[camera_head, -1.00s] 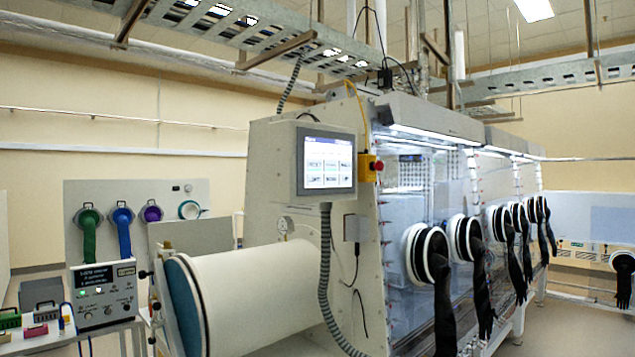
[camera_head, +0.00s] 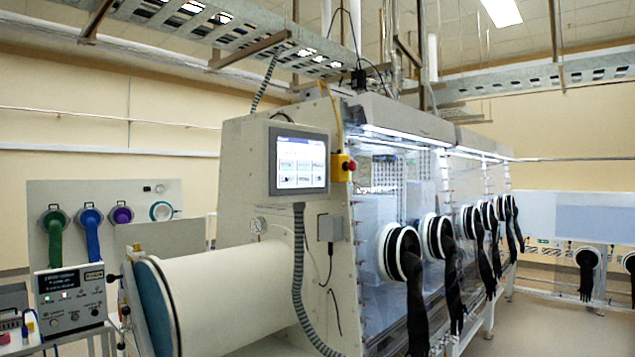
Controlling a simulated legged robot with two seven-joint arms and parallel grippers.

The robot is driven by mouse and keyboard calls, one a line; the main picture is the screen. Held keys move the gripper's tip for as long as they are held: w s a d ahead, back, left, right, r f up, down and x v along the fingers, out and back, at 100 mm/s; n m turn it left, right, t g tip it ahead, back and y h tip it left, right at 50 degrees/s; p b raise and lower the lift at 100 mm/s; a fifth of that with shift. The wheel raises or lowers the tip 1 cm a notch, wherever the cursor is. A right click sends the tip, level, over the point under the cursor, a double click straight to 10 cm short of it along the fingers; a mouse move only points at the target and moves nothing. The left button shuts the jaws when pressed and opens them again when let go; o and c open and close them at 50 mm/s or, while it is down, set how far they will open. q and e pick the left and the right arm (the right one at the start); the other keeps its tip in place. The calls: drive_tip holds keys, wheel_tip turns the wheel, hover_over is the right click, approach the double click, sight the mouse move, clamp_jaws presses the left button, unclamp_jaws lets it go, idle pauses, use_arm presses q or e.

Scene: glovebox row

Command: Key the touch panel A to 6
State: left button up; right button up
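A touch panel (camera_head: 298,161) with a lit white screen and a blue top bar is mounted on the near end of the glovebox. Its screen has several grey buttons in two rows, and their labels are too small to read. I cannot tell from the picture whether it is panel A. Neither of my grippers shows in the head view.
A white cylindrical antechamber (camera_head: 228,298) with a teal end sticks out below the panel. A grey corrugated hose (camera_head: 299,265) hangs from the panel. A control box (camera_head: 71,298) stands at left. Black gloves (camera_head: 417,310) hang along the glovebox front. Floor at right is clear.

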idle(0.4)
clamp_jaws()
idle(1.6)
